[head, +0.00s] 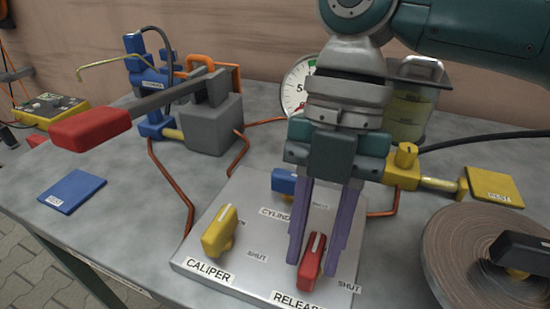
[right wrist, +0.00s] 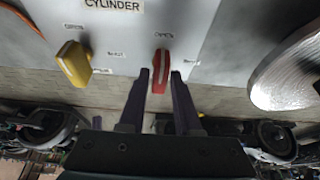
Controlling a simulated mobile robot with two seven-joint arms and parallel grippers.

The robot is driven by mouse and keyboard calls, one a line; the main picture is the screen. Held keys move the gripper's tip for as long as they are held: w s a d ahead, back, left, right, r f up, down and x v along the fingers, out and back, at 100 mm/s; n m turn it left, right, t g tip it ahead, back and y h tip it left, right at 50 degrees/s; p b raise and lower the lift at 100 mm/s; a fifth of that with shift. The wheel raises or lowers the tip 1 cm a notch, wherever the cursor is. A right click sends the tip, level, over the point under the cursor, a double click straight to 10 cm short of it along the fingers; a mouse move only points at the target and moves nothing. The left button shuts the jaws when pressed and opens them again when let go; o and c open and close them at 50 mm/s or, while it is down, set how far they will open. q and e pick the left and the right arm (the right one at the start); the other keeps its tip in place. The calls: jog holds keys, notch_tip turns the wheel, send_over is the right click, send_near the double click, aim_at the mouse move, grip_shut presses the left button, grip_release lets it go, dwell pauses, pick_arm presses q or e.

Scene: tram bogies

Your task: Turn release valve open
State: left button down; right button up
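The red release valve handle (head: 311,262) is on the grey valve panel (head: 240,272), above the label RELEASE. My right gripper (head: 318,262) points down over it, with one purple finger on each side of the handle. In the right wrist view the red handle (right wrist: 162,68) lies between the fingertips, with a gap on both sides. The fingers look apart and not closed on it. The yellow caliper handle (head: 219,231) is left of it on the panel. My left gripper is not in view.
A grey pump block (head: 212,122) with a long red-ended lever (head: 90,130) stands at the back left. A round gauge (head: 297,88) and a clear reservoir (head: 412,110) stand behind my right arm. A large brown disc (head: 455,260) lies close right of the panel.

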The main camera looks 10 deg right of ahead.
jog(key=shift+o, duration=1.3)
jog(key=p+v, duration=0.1)
jog(key=v, duration=0.9)
